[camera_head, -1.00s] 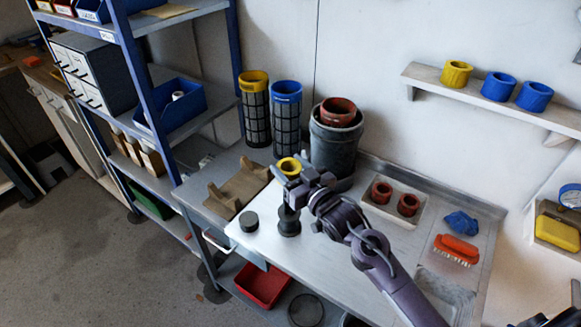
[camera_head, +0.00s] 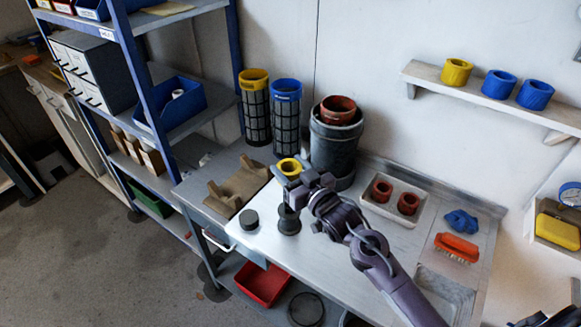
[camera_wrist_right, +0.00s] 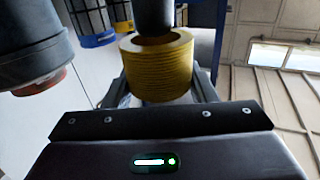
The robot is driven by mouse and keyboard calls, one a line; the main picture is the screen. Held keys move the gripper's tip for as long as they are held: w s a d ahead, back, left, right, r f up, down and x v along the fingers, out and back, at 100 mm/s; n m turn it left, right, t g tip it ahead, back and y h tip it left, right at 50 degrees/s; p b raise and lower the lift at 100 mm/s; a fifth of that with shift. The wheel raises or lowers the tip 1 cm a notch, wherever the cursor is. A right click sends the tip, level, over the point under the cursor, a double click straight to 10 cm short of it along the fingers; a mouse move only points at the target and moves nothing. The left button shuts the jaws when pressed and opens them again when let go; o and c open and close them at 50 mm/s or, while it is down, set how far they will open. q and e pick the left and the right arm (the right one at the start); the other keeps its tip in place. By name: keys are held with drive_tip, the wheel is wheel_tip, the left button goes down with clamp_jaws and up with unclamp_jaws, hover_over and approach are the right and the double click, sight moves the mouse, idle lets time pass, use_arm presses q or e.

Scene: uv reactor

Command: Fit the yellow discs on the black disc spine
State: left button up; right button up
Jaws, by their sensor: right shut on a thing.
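A yellow disc (camera_head: 289,165), a thick ring, is held in the head view above the worktable. My right gripper (camera_head: 294,178) is shut on it, with the arm coming from the lower right. The black disc spine (camera_head: 289,221) stands upright on the table directly below, partly covered by the gripper. In the right wrist view the yellow disc (camera_wrist_right: 160,72) sits between the fingers, and the dark spine (camera_wrist_right: 154,17) meets its opening. I cannot tell whether the spine's tip is inside the ring. Another yellow ring (camera_head: 456,72) stands on the wall shelf. My left gripper is not in view.
A short black cylinder (camera_head: 249,219) and a brown cradle (camera_head: 236,188) are left of the spine. A grey bucket (camera_head: 335,145) and two mesh cartridges (camera_head: 256,118) stand behind. A tray (camera_head: 424,216) with red rings, a blue cloth (camera_head: 461,222) and an orange brush (camera_head: 457,248) lie right.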

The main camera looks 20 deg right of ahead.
drive_tip(key=shift+f+b, duration=3.65)
drive_tip(key=shift+f, duration=2.25)
drive_tip(key=o, duration=1.1)
drive_tip(key=shift+c, duration=0.2)
drive_tip(key=shift+f, duration=0.1)
drive_tip(key=b+v, duration=0.1)
drive_tip(key=v, duration=0.6)
drive_tip(key=shift+s, duration=0.4)
drive_tip(key=shift+d, duration=0.1)
